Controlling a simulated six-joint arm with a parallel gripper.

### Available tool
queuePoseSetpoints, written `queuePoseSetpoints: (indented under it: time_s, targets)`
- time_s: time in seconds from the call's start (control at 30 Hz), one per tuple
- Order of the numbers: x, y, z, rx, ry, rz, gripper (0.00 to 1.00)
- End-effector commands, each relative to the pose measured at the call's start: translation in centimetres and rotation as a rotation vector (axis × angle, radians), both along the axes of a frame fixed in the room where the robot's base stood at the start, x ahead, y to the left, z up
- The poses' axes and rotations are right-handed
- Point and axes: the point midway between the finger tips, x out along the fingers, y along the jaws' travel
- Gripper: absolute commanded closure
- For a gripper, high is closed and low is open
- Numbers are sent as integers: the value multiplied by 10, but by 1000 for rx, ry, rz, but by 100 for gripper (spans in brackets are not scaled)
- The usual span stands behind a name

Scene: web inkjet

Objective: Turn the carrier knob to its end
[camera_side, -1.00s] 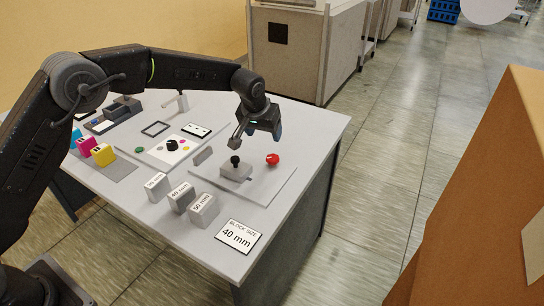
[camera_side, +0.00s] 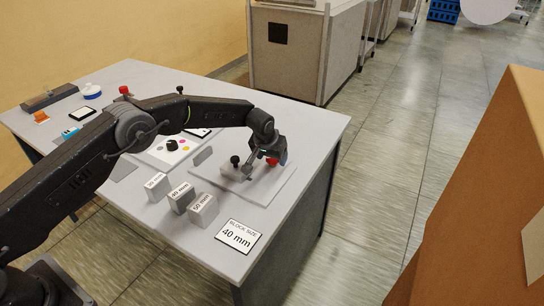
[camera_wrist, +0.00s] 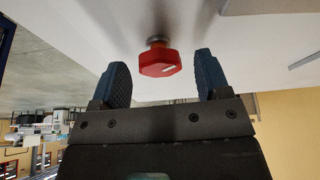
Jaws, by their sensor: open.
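A red knob (camera_wrist: 160,64) with a white mark on its face stands on a short metal stem in the wrist view. It also shows, partly covered by my gripper, in the side view (camera_side: 272,162). I take it for the carrier knob. My gripper (camera_wrist: 162,59) is open, with one dark blue finger on each side of the knob. I see gaps between the knob and both fingers, and cannot tell how deep it sits between them. In the side view my gripper (camera_side: 263,159) is low over the light plate (camera_side: 263,194) that bears the knob.
A grey block (camera_side: 231,173) with a black knob (camera_side: 235,160) stands just left of my gripper. Blocks labelled 40 mm (camera_side: 181,199) and 50 mm (camera_side: 203,209) and another block stand in front. A card (camera_side: 238,237) reads "BLOCK SIZE 40 mm". The table's right edge is near.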

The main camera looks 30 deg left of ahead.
Motion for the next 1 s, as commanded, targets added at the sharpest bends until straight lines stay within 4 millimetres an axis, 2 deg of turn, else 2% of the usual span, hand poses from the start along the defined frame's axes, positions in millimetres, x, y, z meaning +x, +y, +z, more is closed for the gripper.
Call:
queuePoseSetpoints:
  time_s: [0.33, 0.83, 1.0]
  targets:
    - [1, 0, -4, 0, 0, 0, 30]
    - [1, 0, -3, 0, 0, 0, 77]
    - [2, 0, -3, 1, 0, 20, 80]
